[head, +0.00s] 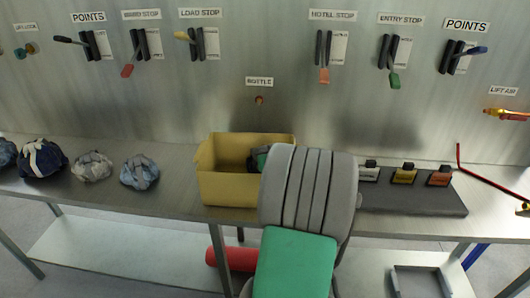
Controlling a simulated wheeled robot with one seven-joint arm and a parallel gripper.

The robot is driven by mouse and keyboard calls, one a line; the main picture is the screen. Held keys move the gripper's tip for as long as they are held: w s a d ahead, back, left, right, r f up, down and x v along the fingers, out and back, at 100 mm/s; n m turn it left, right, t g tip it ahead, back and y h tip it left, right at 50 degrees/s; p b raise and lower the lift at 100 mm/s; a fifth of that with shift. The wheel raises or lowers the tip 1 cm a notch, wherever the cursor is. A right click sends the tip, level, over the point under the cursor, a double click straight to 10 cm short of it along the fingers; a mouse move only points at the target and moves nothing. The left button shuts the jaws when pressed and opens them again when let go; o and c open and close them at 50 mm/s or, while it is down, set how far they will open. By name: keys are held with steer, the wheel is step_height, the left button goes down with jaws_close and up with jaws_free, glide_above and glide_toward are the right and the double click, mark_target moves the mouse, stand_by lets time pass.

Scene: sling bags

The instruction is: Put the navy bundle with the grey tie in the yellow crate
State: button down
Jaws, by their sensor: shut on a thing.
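A navy bundle (42,158) with a pale, white-looking tie sits on the bench at the left; I cannot tell whether its tie counts as grey. The yellow crate (225,188) stands on the bench at the middle. A dark thing with a greenish patch (261,158) shows inside the crate at its right end, mostly hidden; I cannot tell what it is. My grey and green arm rises in front of the crate's right end and hides part of it. My gripper is not visible behind the arm.
A pale grey bundle (92,166), a blue-grey bundle (139,173) and a dark bundle (6,154) cut by the left edge also lie on the bench (178,190). Right of my arm is a dark block with small coloured pedals (415,200). Levers line the wall behind.

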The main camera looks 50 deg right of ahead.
steer(key=shift+f, duration=0.25)
steer(key=shift+f+b, duration=0.2)
steer(key=shift+b, duration=0.2)
steer(key=c, duration=0.9)
jaws_free()
steer(key=shift+s+a+f, duration=0.1)
steer(key=shift+a+f, duration=0.05)
steer(key=shift+f, duration=0.1)
steer(key=o, duration=0.4)
steer(key=shift+s+f, duration=0.1)
steer(key=shift+f, duration=0.15)
steer(key=shift+o, duration=0.2)
steer(key=shift+r+p, duration=0.3)
steer(key=shift+p, duration=0.15)
steer(key=shift+r+p, duration=0.5)
steer(key=shift+p, duration=0.15)
steer(key=b+v, duration=0.2)
steer(key=v, duration=0.9)
steer(key=shift+s+r, duration=0.25)
steer(key=shift+r, duration=0.25)
